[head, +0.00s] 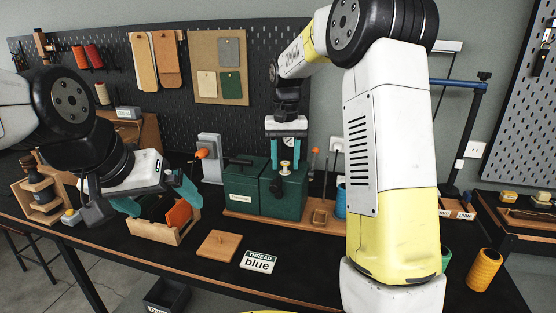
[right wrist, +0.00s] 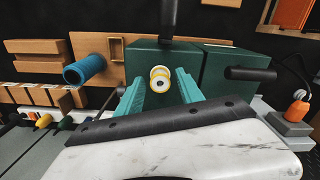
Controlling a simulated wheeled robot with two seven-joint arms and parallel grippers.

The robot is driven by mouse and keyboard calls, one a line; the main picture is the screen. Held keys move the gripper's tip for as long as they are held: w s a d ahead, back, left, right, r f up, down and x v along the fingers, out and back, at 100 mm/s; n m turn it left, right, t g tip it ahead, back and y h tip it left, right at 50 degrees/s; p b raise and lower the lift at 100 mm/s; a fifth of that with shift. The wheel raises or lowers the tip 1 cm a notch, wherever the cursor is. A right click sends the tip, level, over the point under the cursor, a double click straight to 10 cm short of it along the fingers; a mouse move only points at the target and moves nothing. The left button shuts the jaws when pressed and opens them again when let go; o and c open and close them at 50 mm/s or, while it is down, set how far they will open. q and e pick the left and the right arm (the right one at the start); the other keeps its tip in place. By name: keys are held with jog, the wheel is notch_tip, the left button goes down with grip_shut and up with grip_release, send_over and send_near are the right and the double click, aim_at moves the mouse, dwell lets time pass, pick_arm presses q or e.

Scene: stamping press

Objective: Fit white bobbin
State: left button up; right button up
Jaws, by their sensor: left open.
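A small round white-and-yellow bobbin-like piece (right wrist: 160,81) shows in front of a dark green box (right wrist: 208,70) in the right wrist view. It also shows in the head view (head: 285,164), just below my right gripper (head: 287,146). The teal fingers of my right gripper (right wrist: 160,92) stand on both sides of the piece, with a visible gap on each side. My left gripper (head: 157,198) is open and empty above a wooden bin (head: 157,234) holding green and orange pieces. Whether the piece is seated on the box cannot be told.
A second green box (head: 243,183) stands to the left. My right arm hides the table's right-centre.

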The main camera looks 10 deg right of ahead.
jog(key=shift+o, duration=0.4)
jog(key=shift+r, duration=0.1)
notch_tip(320, 180, up, 7)
jog(key=shift+r, duration=0.2)
jog(key=shift+s+d+r, duration=0.1)
jog(key=shift+s+r, duration=0.15)
jog(key=shift+r, duration=0.1)
jog(key=s+d+f+n+t+y, duration=0.1)
jog(key=s+t, duration=0.5)
jog(key=s, duration=2)
jog(key=shift+s+d+f+n+y, duration=0.2)
jog(key=shift+d+n+y, duration=0.25)
jog(key=shift+y, duration=0.15)
